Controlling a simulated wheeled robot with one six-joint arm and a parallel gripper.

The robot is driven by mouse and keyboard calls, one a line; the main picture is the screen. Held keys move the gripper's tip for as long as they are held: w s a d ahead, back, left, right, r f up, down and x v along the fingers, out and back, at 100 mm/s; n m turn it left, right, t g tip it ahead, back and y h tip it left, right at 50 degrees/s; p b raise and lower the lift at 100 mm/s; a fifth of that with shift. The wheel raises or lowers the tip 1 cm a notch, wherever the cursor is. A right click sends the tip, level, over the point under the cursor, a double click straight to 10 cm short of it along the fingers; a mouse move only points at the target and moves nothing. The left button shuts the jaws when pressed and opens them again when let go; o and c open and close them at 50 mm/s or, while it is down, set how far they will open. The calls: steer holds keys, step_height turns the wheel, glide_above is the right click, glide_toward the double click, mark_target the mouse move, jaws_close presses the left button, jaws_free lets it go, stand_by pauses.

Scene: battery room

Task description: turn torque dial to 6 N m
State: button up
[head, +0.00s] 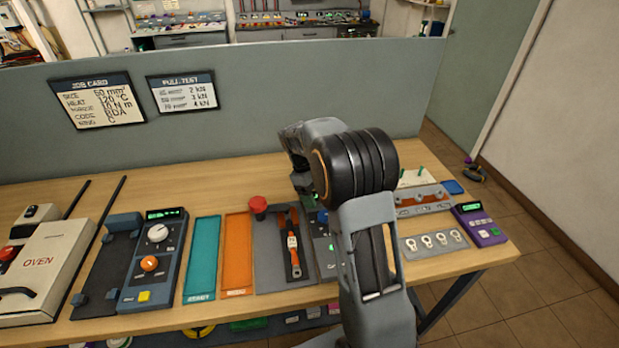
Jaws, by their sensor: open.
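My arm reaches over the middle right of the bench, and my gripper (304,200) points down at its far side. The fingers are small, dark and largely hidden behind my arm. Below them is a blue-grey panel (326,258), mostly covered by my arm; a torque dial on it cannot be made out. A job card (97,100) on the partition has a line that seems to read 6 N m. At the left, a control box (153,260) carries a white dial (157,232) and an orange knob (149,263); their scales are too small to read.
A grey plate (270,262) with a red button (258,204) and an orange-black tool (293,255) lies left of my arm. A purple meter (478,224) stands right.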

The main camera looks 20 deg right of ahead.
steer(key=v, duration=0.6)
steer(key=shift+r, duration=0.35)
steer(key=shift+w+a, duration=0.1)
steer(key=shift+w, duration=0.05)
steer(key=s+a+r+m+t+y, duration=0.1)
steer(key=s+a+m+t, duration=0.2)
steer(key=s, duration=0.7)
steer(key=s+a+m+t+y, duration=0.1)
steer(key=s+a+m+t, duration=0.2)
steer(key=s, duration=0.7)
steer(key=shift+s+a+r+m+t+y, duration=0.2)
steer(key=shift+s+r+m+t+y, duration=0.15)
steer(key=shift+t, duration=0.45)
